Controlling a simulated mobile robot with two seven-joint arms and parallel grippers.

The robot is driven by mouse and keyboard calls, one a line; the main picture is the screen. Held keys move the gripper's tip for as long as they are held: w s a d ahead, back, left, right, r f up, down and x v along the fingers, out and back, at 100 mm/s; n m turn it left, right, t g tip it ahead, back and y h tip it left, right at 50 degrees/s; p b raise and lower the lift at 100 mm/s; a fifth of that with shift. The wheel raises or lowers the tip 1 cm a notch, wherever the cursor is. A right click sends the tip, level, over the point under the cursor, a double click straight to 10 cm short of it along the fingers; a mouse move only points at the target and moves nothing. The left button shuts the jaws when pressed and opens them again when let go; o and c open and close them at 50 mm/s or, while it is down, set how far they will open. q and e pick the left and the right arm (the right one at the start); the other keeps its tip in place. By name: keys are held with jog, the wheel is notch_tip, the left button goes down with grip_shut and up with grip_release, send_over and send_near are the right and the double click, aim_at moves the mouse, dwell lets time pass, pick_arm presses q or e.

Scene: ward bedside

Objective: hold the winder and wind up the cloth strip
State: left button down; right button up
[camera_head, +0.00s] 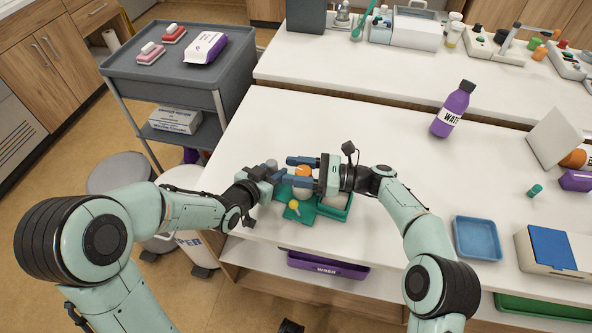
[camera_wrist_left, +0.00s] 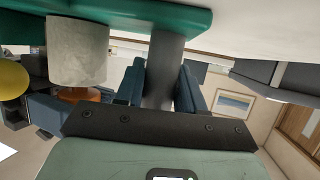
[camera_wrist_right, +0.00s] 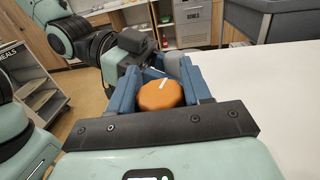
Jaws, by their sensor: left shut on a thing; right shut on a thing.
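The winder has a green base (camera_head: 299,214), a grey post (camera_wrist_left: 166,65), an orange knob (camera_wrist_right: 160,97) and a small yellow ball (camera_head: 294,205). My left gripper (camera_wrist_left: 158,88) is shut on the grey post, with a finger on each side. A pale cloth roll (camera_wrist_left: 78,50) stands between the knob and the base, beside the post. In the head view, my grippers hide much of the winder. How much of the strip is wound cannot be told.
A blue tray (camera_head: 477,238) and a box with a blue lid (camera_head: 553,248) are farther right. A purple water bottle (camera_head: 454,109) stands behind. The white table (camera_head: 400,143) between is clear.

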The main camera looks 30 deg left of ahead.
dwell(0.3)
jog(key=o, duration=1)
jog(key=shift+c, duration=0.2)
jog(key=v, duration=1.2)
jog(key=shift+s, duration=0.1)
